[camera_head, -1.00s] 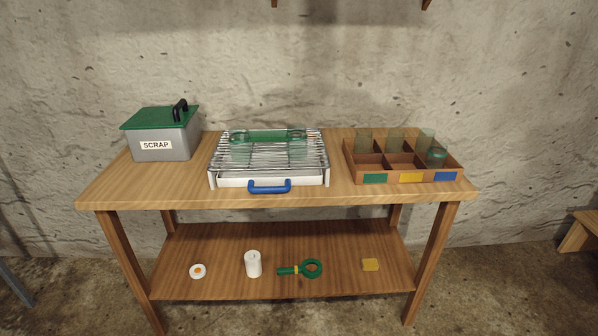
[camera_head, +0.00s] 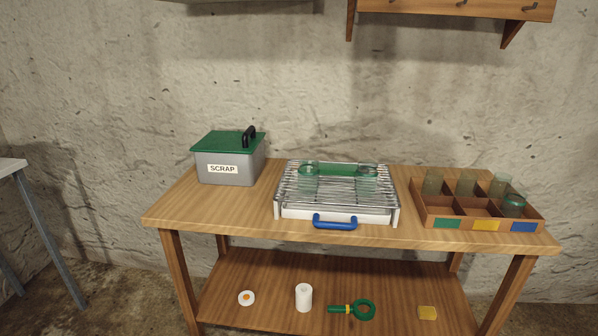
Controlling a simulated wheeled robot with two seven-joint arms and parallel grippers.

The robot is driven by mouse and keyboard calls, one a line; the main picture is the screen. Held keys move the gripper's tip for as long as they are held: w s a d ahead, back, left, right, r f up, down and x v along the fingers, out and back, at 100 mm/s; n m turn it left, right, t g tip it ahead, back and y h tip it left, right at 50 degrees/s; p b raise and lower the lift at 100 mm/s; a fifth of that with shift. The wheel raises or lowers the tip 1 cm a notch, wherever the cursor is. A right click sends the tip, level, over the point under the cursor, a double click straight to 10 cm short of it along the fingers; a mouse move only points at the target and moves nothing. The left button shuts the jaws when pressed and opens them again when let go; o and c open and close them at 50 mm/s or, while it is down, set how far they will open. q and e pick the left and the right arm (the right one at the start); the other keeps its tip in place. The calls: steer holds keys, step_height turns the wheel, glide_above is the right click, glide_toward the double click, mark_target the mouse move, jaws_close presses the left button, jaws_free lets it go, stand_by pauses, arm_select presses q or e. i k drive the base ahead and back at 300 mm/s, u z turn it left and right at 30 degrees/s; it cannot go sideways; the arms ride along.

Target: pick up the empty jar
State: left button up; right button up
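Several clear glass jars are in view. Two stand on the wire rack (camera_head: 337,197), a left rack jar (camera_head: 308,180) and a right rack jar (camera_head: 367,180), with a green strip between them. More glass jars, such as this one (camera_head: 432,184), stand in or behind the wooden divided crate (camera_head: 425,221) on the right of the table. I cannot tell from here which jar is empty. Neither of my grippers shows.
A grey SCRAP bin (camera_head: 229,170) with a green lid stands at the table's left. The wooden table (camera_head: 205,218) has bare room left of the rack. The lower shelf (camera_head: 385,295) holds a white cylinder (camera_head: 304,297) and a green ring tool (camera_head: 364,310). A wall shelf (camera_head: 455,8) hangs above.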

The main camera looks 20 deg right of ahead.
mark_target(366, 174)
steer(key=u, duration=0.15)
steer(key=i, duration=1.1)
steer(key=z, duration=0.45)
